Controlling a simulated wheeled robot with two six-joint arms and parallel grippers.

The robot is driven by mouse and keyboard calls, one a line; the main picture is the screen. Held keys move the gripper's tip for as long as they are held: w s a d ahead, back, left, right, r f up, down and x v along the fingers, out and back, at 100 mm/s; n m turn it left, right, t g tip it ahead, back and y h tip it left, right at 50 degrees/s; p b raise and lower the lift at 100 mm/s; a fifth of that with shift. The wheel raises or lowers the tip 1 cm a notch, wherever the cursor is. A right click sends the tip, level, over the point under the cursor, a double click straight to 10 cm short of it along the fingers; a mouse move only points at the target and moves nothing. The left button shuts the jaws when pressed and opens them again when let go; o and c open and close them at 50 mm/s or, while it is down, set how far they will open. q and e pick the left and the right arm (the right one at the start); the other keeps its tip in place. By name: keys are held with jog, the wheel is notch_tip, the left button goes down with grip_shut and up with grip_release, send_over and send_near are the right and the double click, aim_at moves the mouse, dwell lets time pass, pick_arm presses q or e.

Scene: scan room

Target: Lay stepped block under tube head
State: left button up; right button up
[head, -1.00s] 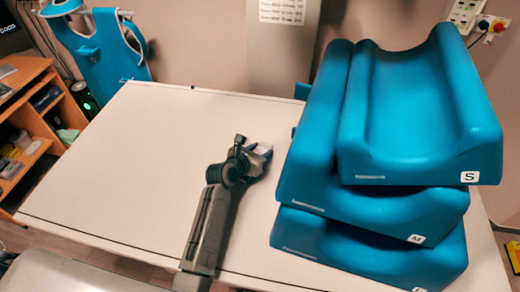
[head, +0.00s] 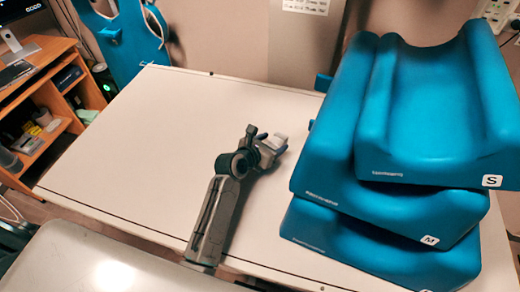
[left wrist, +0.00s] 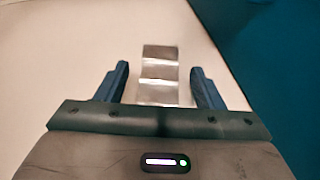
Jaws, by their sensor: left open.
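The stepped block (left wrist: 159,76) is a small silvery metal piece with stepped, shiny faces. It lies on the white tabletop (left wrist: 50,50), between and ahead of my left gripper's fingers. My left gripper (left wrist: 158,85) is open, with dark blue fingers on either side of the block's near end and gaps showing on both sides. In the head view my left gripper (head: 268,144) is low over the table's middle, left of the blue stack, and largely hides the block. I cannot make out the tube head in these views. My right gripper is not in view.
A stack of blue contoured cushions (head: 425,110), marked S and M, stands close to the right of my left gripper. The table's left half (head: 140,140) is clear. A wooden shelf unit (head: 45,130) and a blue apron (head: 125,35) stand beyond its left end.

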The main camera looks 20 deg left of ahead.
pick_arm(q)
jog(key=b+v, duration=0.1)
jog(key=v, duration=0.9)
